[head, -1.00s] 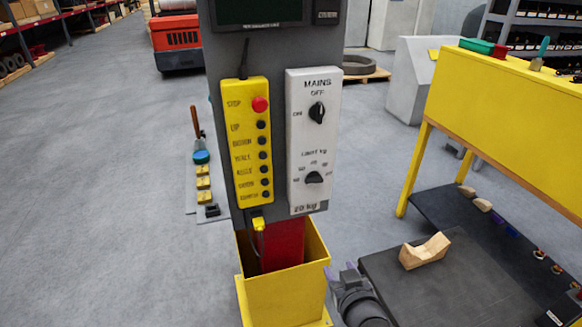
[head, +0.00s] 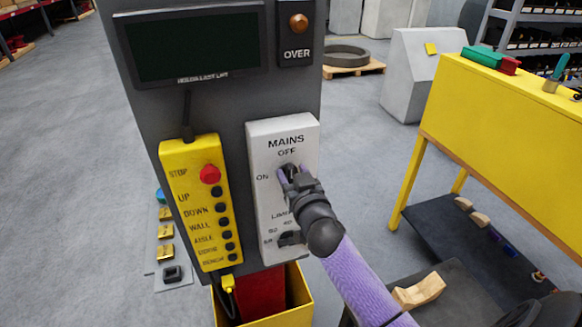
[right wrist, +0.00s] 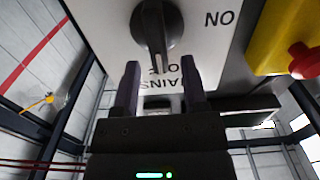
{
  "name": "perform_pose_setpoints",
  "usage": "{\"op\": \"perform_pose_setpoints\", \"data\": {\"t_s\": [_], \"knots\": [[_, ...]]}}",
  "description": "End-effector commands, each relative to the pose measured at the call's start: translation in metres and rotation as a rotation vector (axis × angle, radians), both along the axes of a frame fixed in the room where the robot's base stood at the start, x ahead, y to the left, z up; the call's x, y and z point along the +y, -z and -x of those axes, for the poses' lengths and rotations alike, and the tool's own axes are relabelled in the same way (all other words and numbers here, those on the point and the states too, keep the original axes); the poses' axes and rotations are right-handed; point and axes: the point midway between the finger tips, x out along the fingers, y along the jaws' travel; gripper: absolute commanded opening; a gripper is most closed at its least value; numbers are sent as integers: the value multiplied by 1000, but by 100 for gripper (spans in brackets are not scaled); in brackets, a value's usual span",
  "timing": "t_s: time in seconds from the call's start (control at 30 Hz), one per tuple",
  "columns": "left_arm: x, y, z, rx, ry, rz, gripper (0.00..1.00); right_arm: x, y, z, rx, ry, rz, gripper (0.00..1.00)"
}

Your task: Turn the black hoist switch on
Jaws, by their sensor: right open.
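The black hoist switch (right wrist: 157,28) is a round knob on the white MAINS panel (head: 268,145). In the right wrist view its pointer faces the OFF mark, and ON stands to one side. In the head view the switch (head: 289,169) is mostly hidden by my right gripper (head: 292,175). My right gripper also shows in the right wrist view (right wrist: 160,82), open, with its two dark fingers spread to either side of the pointer's end. I see a gap between the fingers and the knob. My left gripper is out of view.
A yellow button box (head: 195,205) with a red stop button hangs left of the panel. A lower LIMIT knob (head: 290,239) sits below the switch, partly behind my gripper. A dark screen (head: 190,47) is above. A yellow bench (head: 510,125) stands at right.

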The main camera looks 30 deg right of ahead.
Motion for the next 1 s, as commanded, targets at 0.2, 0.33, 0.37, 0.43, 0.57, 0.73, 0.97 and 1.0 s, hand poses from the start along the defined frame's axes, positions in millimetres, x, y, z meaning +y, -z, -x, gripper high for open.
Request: {"op": "perform_pose_setpoints", "data": {"t_s": [0.2, 0.33, 0.37, 0.43, 0.57, 0.73, 0.97, 1.0], "knots": [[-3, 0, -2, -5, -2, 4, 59, -3, 0, -15, 0, -1, 0, 56], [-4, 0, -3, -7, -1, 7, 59, -3, 0, -15, 0, -1, 0, 56], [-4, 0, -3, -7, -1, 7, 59, -3, 0, -15, 0, -1, 0, 56], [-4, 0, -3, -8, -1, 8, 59, -3, 0, -15, 0, -1, 0, 47], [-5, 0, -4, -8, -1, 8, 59, -3, 0, -15, 1, -1, 0, 20], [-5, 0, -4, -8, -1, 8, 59, -3, 1, -14, 3, 0, -1, 0], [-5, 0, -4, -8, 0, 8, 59, -3, 4, -14, 10, 0, 1, 0], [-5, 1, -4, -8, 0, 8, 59, -3, 4, -14, 12, 0, 4, 0]]}}
